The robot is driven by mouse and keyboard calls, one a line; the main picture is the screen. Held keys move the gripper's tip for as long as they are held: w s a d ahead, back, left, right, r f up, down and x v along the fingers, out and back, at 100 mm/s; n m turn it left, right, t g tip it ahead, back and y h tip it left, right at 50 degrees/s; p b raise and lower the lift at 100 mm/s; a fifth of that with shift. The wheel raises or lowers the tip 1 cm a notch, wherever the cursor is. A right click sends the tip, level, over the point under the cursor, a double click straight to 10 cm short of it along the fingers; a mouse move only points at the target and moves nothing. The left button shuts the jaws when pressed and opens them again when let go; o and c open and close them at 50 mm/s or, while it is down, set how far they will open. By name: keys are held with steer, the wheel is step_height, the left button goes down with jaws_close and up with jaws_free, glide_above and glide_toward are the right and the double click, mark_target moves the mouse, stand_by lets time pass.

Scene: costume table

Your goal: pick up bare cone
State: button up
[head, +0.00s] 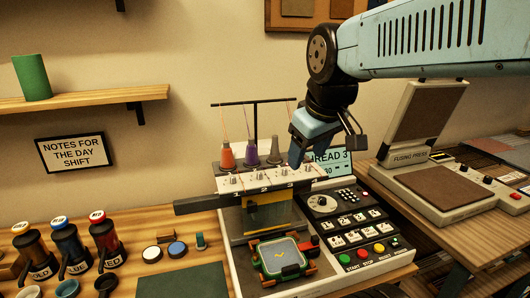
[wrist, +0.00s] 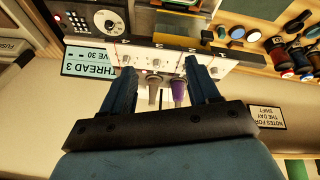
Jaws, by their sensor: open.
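The bare cone (head: 275,151) is grey and stands upright on the thread rack of the embroidery machine, right of a purple cone (head: 250,153) and an orange cone (head: 227,156). My gripper (head: 297,156) is just right of the bare cone in the head view, pointing down, and hides the rack's right end. In the wrist view my gripper (wrist: 160,66) is open. The bare cone (wrist: 154,92) and the purple cone (wrist: 179,91) both show between its fingers, apart from them. I cannot see the orange cone there.
A thread stand (head: 254,102) with thin threads rises behind the cones. A screen reading THREAD 3 (head: 337,163) stands right of the rack. A hoop (head: 283,257) lies in front, a fusing press (head: 430,170) stands right, and several bottles (head: 66,240) stand left.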

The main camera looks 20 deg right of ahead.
steer(key=w+r+n+g, duration=0.2)
steer(key=w+r+n, duration=0.3)
steer(key=w+n, duration=0.6)
steer(key=r+n+g, duration=0.2)
steer(key=n+g, duration=0.1)
steer(key=n, duration=0.9)
glide_above(275, 136)
steer(key=f, duration=0.8)
steer(key=shift+w+d+f, duration=0.1)
steer(key=shift+d+f, duration=0.15)
steer(key=shift+d, duration=0.05)
steer(key=shift+a+f, duration=0.15)
steer(key=shift+f, duration=1.2)
steer(key=shift+a+f, duration=0.1)
steer(key=shift+f, duration=1.25)
steer(key=shift+c, duration=0.2)
jaws_close()
